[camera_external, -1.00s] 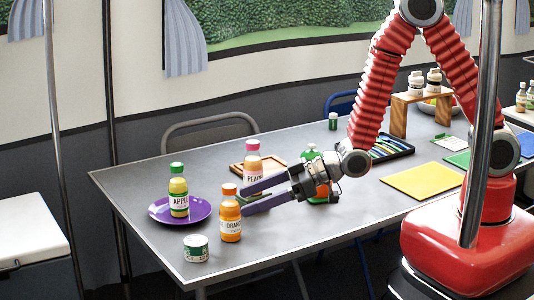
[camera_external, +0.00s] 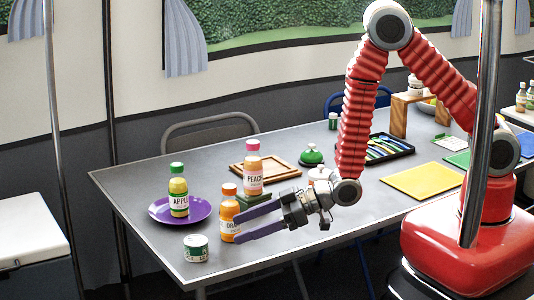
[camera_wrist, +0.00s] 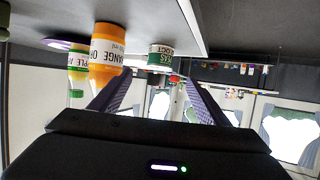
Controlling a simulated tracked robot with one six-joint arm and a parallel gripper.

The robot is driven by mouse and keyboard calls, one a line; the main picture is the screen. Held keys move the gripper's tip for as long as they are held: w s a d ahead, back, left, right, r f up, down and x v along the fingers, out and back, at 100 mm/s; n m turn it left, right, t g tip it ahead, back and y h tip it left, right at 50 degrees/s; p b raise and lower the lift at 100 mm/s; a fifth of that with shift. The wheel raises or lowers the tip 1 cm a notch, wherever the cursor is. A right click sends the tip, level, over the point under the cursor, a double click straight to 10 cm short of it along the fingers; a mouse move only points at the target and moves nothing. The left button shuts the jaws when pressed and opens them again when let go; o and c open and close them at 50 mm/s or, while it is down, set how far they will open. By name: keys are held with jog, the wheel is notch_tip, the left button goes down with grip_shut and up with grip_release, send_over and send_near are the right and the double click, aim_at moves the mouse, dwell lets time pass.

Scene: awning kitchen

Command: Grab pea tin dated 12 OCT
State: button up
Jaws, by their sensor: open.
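A short green and white tin (camera_external: 196,248) stands upright at the table's near left edge. In the wrist view the tin (camera_wrist: 160,56) appears upside down, its label showing "PEAS" and "OCT"; I cannot read the day clearly. My gripper (camera_external: 238,228) is open and empty, to the right of the tin and apart from it, pointing left. In the wrist view the tin lies just beyond and between my fingertips (camera_wrist: 157,77). Another small green and white container (camera_external: 333,121) stands far back; its label is too small to read.
The orange juice bottle (camera_external: 229,213) stands close to my fingers, partly hidden by them. The apple bottle (camera_external: 179,193) is on a purple plate (camera_external: 204,210). The peach bottle (camera_external: 253,170) stands behind.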

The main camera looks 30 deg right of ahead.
aim_at(202, 241)
jog(key=x, duration=0.6)
jog(key=shift+w+a+f, duration=0.1)
jog(key=shift+w+a, duration=0.05)
jog(key=shift+a, duration=0.1)
jog(key=shift+a, duration=0.1)
jog(key=shift+x, duration=2.55)
jog(key=shift+w+f, duration=0.1)
jog(key=shift+f, duration=0.1)
jog(key=shift+c, duration=0.2)
jog(key=c, duration=1.2)
